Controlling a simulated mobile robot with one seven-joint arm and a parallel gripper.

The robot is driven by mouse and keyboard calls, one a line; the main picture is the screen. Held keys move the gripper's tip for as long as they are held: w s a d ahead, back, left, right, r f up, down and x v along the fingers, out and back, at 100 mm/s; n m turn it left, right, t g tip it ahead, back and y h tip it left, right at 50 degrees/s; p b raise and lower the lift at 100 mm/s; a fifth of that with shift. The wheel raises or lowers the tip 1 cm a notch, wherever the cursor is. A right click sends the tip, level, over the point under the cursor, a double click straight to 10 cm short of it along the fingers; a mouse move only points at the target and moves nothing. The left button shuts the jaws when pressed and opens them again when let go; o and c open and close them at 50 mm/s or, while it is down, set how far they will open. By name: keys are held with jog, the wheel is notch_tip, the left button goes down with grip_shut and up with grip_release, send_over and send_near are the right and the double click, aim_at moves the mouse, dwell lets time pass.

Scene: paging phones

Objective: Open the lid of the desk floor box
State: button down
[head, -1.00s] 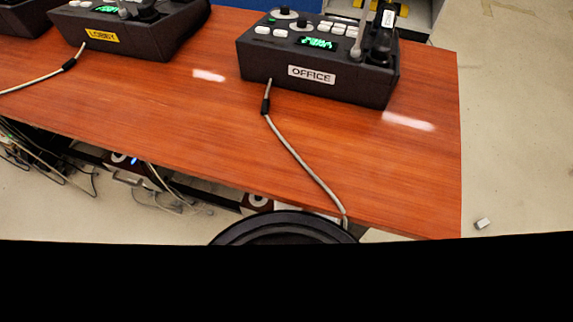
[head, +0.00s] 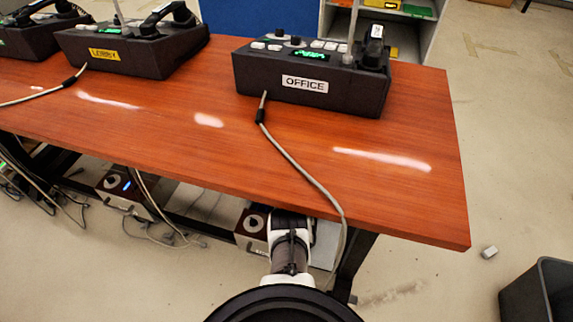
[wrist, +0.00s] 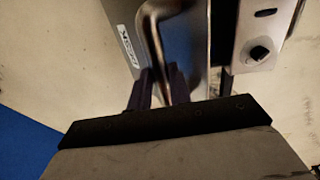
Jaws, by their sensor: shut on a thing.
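In the wrist view, a grey metal panel (wrist: 122,14) carries a white label (wrist: 128,46) that seems to read DESK. A bent metal handle (wrist: 154,40) stands off this panel. My gripper (wrist: 160,88) is shut on the handle, with its dark fingers on either side of the bar. I cannot tell whether the panel is raised. In the head view my arm reaches below the desk's front edge, and my gripper is hidden there.
The wooden desk (head: 200,150) carries the OFFICE phone (head: 310,85) and the LOBBY phone (head: 130,50); cables hang over its front edge. Boxes with round dials (head: 252,224) (head: 113,181) stand underneath. A grey bin (head: 540,290) is at the lower right. A metal bracket (wrist: 262,35) is close beside the handle.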

jog(key=shift+s+f, duration=0.1)
jog(key=shift+f, duration=0.2)
jog(key=c, duration=1.4)
grip_release()
jog(key=shift+d+f, duration=0.1)
jog(key=shift+f, duration=0.05)
jog(key=shift+c, duration=0.2)
jog(key=shift+o, duration=0.7)
jog(key=shift+r, duration=0.2)
